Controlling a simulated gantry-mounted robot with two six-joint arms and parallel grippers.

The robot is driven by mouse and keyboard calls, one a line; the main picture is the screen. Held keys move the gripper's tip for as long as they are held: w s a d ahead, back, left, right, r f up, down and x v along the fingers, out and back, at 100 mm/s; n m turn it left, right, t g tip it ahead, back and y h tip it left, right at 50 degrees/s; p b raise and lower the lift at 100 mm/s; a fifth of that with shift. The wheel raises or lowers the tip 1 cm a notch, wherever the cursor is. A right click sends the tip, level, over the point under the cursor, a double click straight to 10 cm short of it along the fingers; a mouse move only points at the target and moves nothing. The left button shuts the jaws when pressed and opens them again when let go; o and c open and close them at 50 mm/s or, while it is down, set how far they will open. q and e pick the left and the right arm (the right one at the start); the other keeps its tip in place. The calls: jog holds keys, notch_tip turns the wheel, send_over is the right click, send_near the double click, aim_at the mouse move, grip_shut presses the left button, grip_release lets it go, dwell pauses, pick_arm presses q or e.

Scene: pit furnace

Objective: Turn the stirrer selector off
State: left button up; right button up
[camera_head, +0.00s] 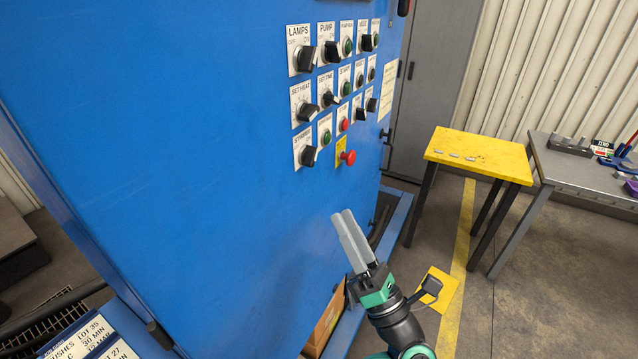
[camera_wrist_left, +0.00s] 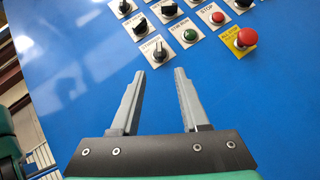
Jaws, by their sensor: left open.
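The stirrer selector (camera_head: 309,156) is a black knob on a white plate, at the lower left of the control group on the blue cabinet. In the left wrist view the stirrer selector (camera_wrist_left: 158,51) lies just beyond and between my fingertips, its bar roughly upright in the picture. I cannot read its setting. My left gripper (camera_head: 343,214) is below the controls in the head view, pointing up, apart from the knob. In the left wrist view my left gripper (camera_wrist_left: 157,72) has its fingers apart with nothing between them. My right gripper is not in view.
A green button (camera_wrist_left: 190,35) sits beside the selector. A red mushroom button (camera_head: 348,157) on a yellow plate is close by to the right. Other knobs are above. The cabinet face (camera_head: 200,200) is bare left of and below the controls. A yellow table (camera_head: 480,155) stands right.

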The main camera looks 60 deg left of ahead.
aim_at(315, 161)
pick_arm(q)
jog(key=p+x, duration=0.2)
jog(key=x, duration=0.9)
jog(key=shift+a+r, duration=0.25)
jog(key=shift+a, duration=0.05)
jog(key=shift+c, duration=0.3)
grip_shut()
